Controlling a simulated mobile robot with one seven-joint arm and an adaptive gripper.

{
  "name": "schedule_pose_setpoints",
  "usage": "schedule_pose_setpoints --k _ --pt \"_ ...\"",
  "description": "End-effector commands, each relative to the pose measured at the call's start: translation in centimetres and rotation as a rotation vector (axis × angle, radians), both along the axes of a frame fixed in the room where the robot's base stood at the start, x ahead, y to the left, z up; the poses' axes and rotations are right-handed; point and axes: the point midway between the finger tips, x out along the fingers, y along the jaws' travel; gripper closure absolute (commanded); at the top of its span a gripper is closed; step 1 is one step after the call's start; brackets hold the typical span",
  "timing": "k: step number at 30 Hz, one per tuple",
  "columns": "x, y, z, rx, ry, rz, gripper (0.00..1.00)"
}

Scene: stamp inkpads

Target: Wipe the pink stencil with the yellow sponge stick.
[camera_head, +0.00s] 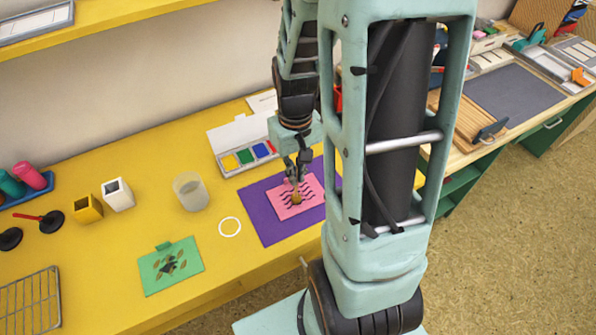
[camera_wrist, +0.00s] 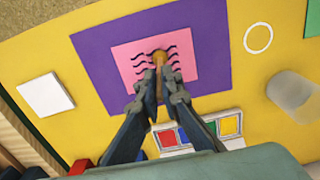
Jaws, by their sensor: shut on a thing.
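The pink stencil (camera_head: 312,187) with dark wavy lines lies on a purple mat (camera_head: 258,208) on the yellow table. In the wrist view the stencil (camera_wrist: 127,56) fills the middle of the mat (camera_wrist: 92,50). My gripper (camera_head: 297,172) is over the stencil, shut on the yellow sponge stick (camera_head: 297,198). In the wrist view the stick (camera_wrist: 159,58) runs out from between my fingertips (camera_wrist: 159,88), and its end is over the wavy lines. I cannot tell whether the sponge touches the stencil. The fingers hide part of the stick.
An open paint box (camera_head: 240,150) sits behind the mat. A translucent cup (camera_head: 190,191) and a white ring (camera_head: 230,227) are to its left. A green stencil (camera_head: 170,266) lies near the front edge. My arm hides the table's right part.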

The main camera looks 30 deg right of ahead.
Motion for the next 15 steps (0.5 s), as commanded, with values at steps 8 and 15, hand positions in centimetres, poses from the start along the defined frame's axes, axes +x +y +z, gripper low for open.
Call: schedule_pose_setpoints --k 8,15 --pt "0.0 -1.1 0.0 0.0 0.0 -0.002 1.0" --pt "0.0 -1.7 0.0 -0.001 0.0 -0.003 1.0"
